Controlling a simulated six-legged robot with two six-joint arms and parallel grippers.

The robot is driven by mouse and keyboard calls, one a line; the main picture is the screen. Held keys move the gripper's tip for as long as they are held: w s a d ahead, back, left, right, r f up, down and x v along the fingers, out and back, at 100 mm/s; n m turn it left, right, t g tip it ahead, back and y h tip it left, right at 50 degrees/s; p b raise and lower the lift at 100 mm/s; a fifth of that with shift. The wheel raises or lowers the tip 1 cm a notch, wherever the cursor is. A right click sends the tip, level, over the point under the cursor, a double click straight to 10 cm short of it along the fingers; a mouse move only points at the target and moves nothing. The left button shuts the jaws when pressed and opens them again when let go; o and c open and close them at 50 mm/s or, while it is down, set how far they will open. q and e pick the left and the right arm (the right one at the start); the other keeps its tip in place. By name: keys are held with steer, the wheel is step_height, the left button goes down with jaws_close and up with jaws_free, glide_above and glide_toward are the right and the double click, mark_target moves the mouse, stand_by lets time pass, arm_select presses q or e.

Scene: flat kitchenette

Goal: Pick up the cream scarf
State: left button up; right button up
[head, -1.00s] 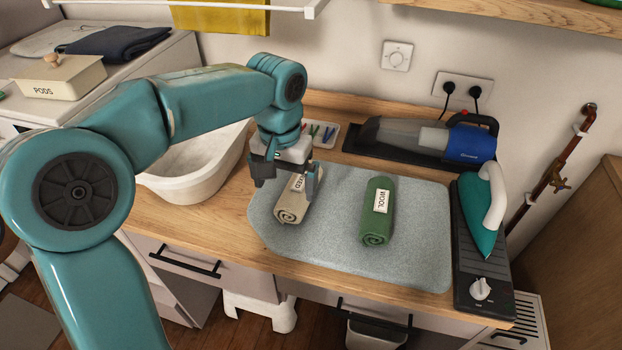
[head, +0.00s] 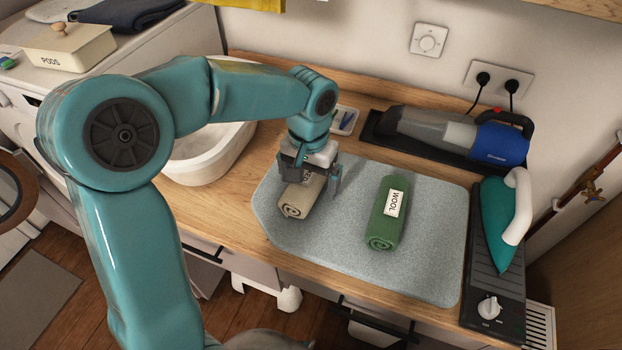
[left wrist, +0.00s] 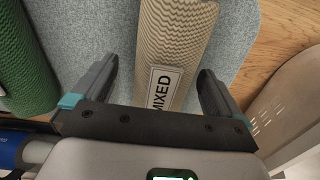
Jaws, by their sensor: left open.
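The cream scarf (head: 297,203) is a tight roll lying on the grey mat (head: 420,275). In the left wrist view the scarf (left wrist: 178,42) shows ribbed cloth and a white label reading MIXED. My left gripper (head: 313,187) is over the far part of the scarf, pointing down. Its fingers are open, one on each side of the roll, with a visible gap on both sides in the left wrist view (left wrist: 150,88). The gripper hides the scarf's far end in the head view. My right gripper is not in view.
A green roll labelled WOOL (head: 380,230) lies to the right on the mat. A white basin (head: 205,155) stands left of the mat. A handheld vacuum (head: 455,135) is behind, and a teal iron (head: 497,225) on a black base is at the right. The mat's front is clear.

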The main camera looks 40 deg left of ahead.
arm_select(q)
steer(key=shift+a+f, duration=0.15)
steer(key=shift+f, duration=0.3)
steer(key=shift+s, duration=0.1)
steer(key=shift+r, duration=0.1)
steer(key=shift+c, duration=0.9)
steer(key=c, duration=0.9)
